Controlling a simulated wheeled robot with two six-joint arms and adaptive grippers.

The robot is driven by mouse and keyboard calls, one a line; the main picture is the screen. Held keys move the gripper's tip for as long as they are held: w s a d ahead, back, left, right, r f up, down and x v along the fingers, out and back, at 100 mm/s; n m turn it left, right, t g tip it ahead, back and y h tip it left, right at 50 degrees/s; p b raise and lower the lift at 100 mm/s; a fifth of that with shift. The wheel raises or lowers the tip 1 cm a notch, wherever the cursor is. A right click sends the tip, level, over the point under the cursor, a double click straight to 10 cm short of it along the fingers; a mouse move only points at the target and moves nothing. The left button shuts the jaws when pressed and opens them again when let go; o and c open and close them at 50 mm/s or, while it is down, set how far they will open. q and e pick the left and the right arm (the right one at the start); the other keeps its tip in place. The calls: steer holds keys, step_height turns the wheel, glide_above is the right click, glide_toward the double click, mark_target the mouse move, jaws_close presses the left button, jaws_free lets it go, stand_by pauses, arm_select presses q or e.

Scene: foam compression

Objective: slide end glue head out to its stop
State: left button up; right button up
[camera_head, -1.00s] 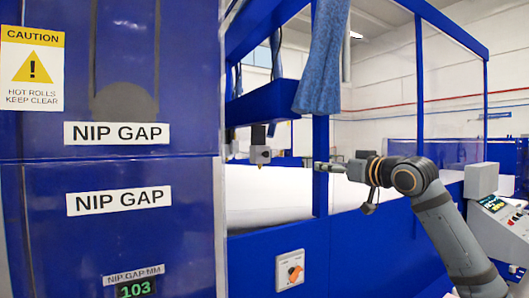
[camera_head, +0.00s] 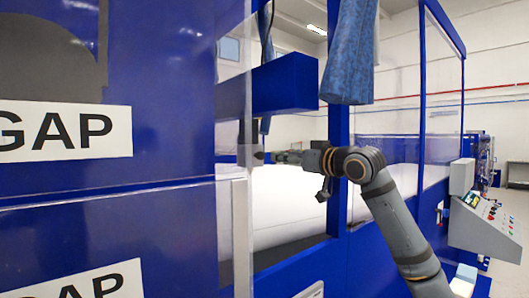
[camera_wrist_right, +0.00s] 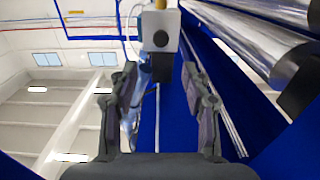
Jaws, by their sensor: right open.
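The end glue head (camera_wrist_right: 160,30) is a pale grey block with a dark round knob and a dark lower part, at the top centre of the right wrist view. In the head view it is mostly hidden behind the clear panel edge, just left of my gripper. My right gripper (camera_head: 279,157) reaches left through the frame opening toward it. In the wrist view, the right gripper (camera_wrist_right: 159,74) is open, its two fingers on either side of the head's lower part in the picture. I cannot tell whether they touch it. My left gripper is out of view.
A blue post (camera_head: 338,120) and blue curtain (camera_head: 350,50) stand close to my right arm. A white roll (camera_head: 290,205) lies below it. Shiny rollers (camera_wrist_right: 250,40) run at upper right in the wrist view.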

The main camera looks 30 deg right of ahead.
mark_target(262, 155)
steer(key=w+p, duration=0.1)
steer(key=w, duration=0.1)
steer(key=w+p, duration=0.1)
steer(key=w, duration=0.1)
steer(key=w+p, duration=0.2)
steer(key=shift+w+a+r, duration=0.2)
steer(key=shift+w+a, duration=0.2)
steer(key=w, duration=0.1)
steer(key=w+p, duration=0.1)
steer(key=w, duration=0.1)
steer(key=shift+w+a+f, duration=0.1)
steer(key=shift+w+f, duration=0.05)
steer(key=shift+f, duration=0.2)
steer(key=shift+s, duration=0.3)
steer(key=shift+c, duration=0.8)
steer(key=shift+w, duration=0.2)
steer(key=c, duration=0.5)
jaws_close()
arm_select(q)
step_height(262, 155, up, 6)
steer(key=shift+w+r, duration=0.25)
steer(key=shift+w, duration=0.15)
